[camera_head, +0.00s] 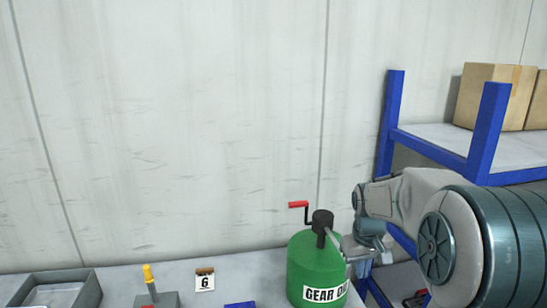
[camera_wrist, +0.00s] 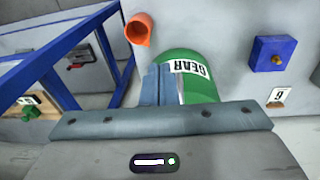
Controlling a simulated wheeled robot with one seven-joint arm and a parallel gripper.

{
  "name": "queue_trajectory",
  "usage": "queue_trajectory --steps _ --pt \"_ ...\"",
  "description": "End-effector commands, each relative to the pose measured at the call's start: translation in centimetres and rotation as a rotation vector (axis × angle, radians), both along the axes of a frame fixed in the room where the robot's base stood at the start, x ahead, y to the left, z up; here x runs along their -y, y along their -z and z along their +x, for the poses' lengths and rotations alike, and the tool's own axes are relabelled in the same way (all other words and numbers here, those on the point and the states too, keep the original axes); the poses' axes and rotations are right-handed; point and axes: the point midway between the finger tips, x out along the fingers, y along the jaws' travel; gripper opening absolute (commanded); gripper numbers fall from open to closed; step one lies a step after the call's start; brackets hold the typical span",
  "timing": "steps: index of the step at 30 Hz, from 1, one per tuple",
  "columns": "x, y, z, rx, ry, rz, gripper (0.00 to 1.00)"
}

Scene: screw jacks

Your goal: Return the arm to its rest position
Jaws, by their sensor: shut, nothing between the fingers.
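My arm reaches in from the right in the head view. My gripper (camera_head: 362,268) hangs just right of the green GEAR OIL can (camera_head: 309,268), close beside it. In the wrist view my gripper's two blue-grey fingers (camera_wrist: 158,84) are together with nothing between them. There the green can (camera_wrist: 203,90) shows right behind and beside the fingers, its label upside down and partly hidden. I cannot tell whether the fingers touch the can. The can has a black top (camera_head: 322,217) and a red-handled crank (camera_head: 299,205).
A blue shelf rack (camera_head: 488,125) with cardboard boxes (camera_head: 487,95) stands at the right, behind my arm. On the bench are a grey tray (camera_head: 90,289), a yellow-handled device (camera_head: 149,276) and a numbered card (camera_head: 205,283). The wrist view shows an orange cup-like piece (camera_wrist: 139,29) and a blue block (camera_wrist: 275,53).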

Motion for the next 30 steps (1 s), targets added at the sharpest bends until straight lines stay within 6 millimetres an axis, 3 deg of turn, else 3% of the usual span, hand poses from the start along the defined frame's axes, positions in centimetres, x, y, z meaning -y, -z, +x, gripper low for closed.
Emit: queue_trajectory --steps 9,18,24,30 --pt "-3.8 -2.4 -9.5 0.105 0.056 0.002 0.0" --pt "-6.1 -1.3 -18.2 0.199 0.113 0.055 0.0" --pt "-6.8 -0.1 -21.5 0.232 0.136 0.088 0.0" --pt "-7.0 0.2 -22.3 0.238 0.142 0.097 0.0"
